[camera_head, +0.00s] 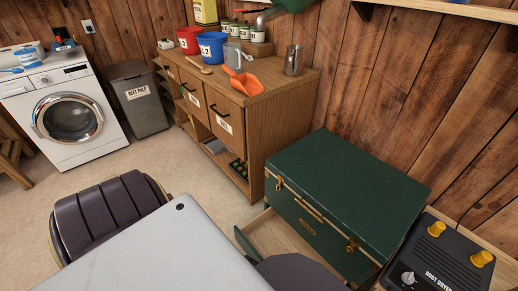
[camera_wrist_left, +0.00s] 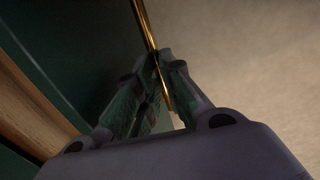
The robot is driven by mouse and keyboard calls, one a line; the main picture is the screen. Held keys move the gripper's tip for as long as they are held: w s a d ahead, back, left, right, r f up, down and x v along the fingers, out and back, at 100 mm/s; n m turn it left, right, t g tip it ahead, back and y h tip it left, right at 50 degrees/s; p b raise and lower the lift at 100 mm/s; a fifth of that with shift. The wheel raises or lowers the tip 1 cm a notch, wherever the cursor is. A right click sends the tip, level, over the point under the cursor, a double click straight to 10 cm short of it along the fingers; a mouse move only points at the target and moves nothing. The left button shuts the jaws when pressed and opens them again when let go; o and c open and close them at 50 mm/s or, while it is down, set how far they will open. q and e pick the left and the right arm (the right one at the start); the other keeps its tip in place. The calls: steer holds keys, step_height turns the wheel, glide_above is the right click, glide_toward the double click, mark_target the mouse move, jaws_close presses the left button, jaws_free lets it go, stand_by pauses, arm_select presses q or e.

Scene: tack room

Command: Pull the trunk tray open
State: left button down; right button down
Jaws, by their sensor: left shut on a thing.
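The dark green trunk (camera_head: 345,195) stands on the floor at the right in the head view, lid closed, with brass latches on its front. Its tray (camera_head: 275,236) juts out low from the front, partly open, showing a pale wooden inside. My own arm hides much of the tray's front. In the left wrist view my left gripper (camera_wrist_left: 162,62) is shut on a thin brass bar (camera_wrist_left: 148,25), which looks like the tray's handle. The trunk's dark green face (camera_wrist_left: 75,50) shows left of it. My right gripper is in neither view.
A boot dryer (camera_head: 440,258) sits right of the trunk. A wooden cabinet (camera_head: 258,140) with buckets and an orange scoop on top stands behind it. A beet pulp bin (camera_head: 138,100) and white washer (camera_head: 65,115) are at the left. Floor (camera_head: 185,170) before the cabinet is clear.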

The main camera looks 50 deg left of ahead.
arm_select(q)
steer(key=shift+s+d+f, duration=0.1)
steer(key=shift+s+d, duration=0.05)
steer(key=shift+s, duration=0.05)
steer(key=c, duration=1.6)
jaws_free()
steer(key=shift+o, duration=0.4)
steer(key=shift+w, duration=0.1)
steer(key=shift+r, duration=0.2)
step_height(320, 180, up, 7)
steer(key=s, duration=0.1)
steer(key=shift+s, duration=0.2)
